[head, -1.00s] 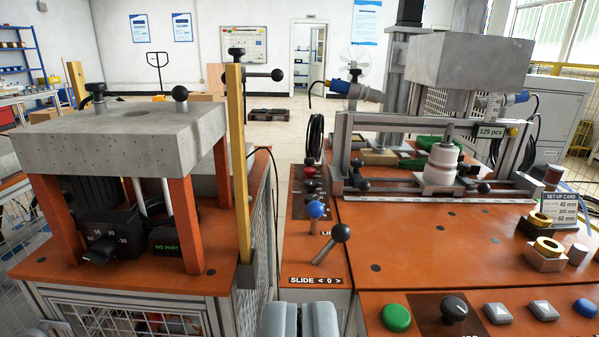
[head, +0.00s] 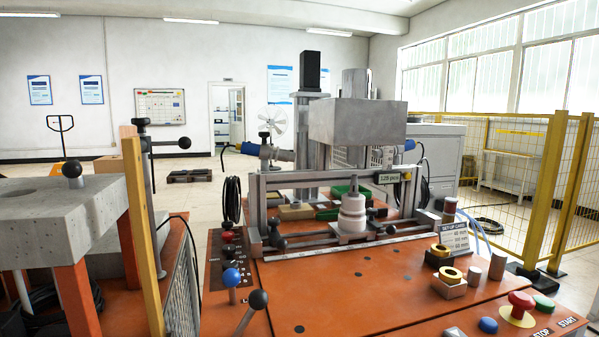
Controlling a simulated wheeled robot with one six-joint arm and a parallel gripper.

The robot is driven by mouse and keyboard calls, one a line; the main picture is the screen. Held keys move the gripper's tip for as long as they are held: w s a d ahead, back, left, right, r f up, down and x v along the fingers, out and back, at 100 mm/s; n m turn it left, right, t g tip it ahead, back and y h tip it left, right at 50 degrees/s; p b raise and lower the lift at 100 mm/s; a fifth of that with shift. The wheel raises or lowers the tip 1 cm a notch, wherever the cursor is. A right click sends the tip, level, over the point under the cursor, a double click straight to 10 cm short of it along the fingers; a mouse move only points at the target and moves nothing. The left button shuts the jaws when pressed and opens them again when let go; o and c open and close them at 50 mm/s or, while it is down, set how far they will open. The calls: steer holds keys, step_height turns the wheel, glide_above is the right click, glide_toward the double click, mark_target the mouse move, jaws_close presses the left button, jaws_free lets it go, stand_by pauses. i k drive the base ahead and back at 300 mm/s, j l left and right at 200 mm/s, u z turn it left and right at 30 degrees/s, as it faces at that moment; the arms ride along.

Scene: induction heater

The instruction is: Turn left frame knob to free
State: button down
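A grey metal portal frame (head: 258,205) stands on the orange table top around a white stepped part. At its left foot, a black knob (head: 280,242) sits low at the front, and a second dark knob (head: 273,222) sits just behind it. I cannot tell from this view which way either is turned or whether it is clamped. Another black knob (head: 391,229) is at the frame's right foot. My gripper is out of view, so its opening and hold are hidden.
A blue-ball lever (head: 231,278) and a black-ball lever (head: 258,299) stand at the table's left front. A concrete-topped stand (head: 70,215) and yellow post (head: 143,230) are at left. Brass rings (head: 450,276) and a red stop button (head: 521,300) are at right. The front table middle is clear.

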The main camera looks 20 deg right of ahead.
mark_target(264, 136)
steer(key=i+l, duration=0.65)
steer(key=i, duration=0.1)
